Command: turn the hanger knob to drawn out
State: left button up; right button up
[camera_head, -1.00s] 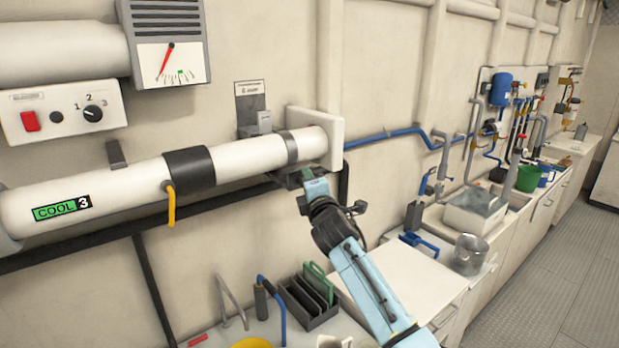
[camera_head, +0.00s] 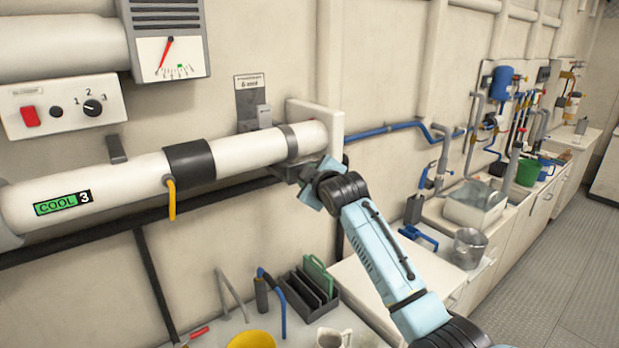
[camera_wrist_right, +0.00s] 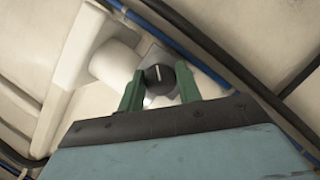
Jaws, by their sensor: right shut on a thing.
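The hanger knob (camera_wrist_right: 158,77) shows in the wrist view as a dark round knob with a white mark, set on a grey bracket under the pipe. The mark points nearly straight up in that picture. My right gripper (camera_wrist_right: 160,73) has its two green fingers on either side of the knob and is shut on it. In the head view my right wrist (camera_head: 325,185) is at the bracket below the right end of the white pipe (camera_head: 250,152), and it hides the knob and fingertips. My left gripper is not in view.
A grey plate with a label (camera_head: 250,100) is on the wall above the pipe. A control panel (camera_head: 62,107) with a red switch and a numbered dial is at left. A blue pipe (camera_head: 385,129) runs right along the wall. A counter with a dark rack (camera_head: 308,290) lies below.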

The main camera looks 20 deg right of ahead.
jog(key=shift+m+g+y, duration=0.6)
jog(key=shift+m+y, duration=0.3)
jog(key=shift+m, duration=0.7)
jog(key=shift+m+g+y, duration=0.6)
jog(key=shift+m+y, duration=0.3)
jog(key=shift+m, duration=0.7)
jog(key=o, duration=1)
jog(key=shift+c, duration=0.2)
jog(key=shift+d, duration=0.1)
jog(key=b+v, duration=0.2)
jog(key=v, duration=1.1)
jog(key=shift+b, duration=0.4)
jog(key=shift+s+d, duration=0.1)
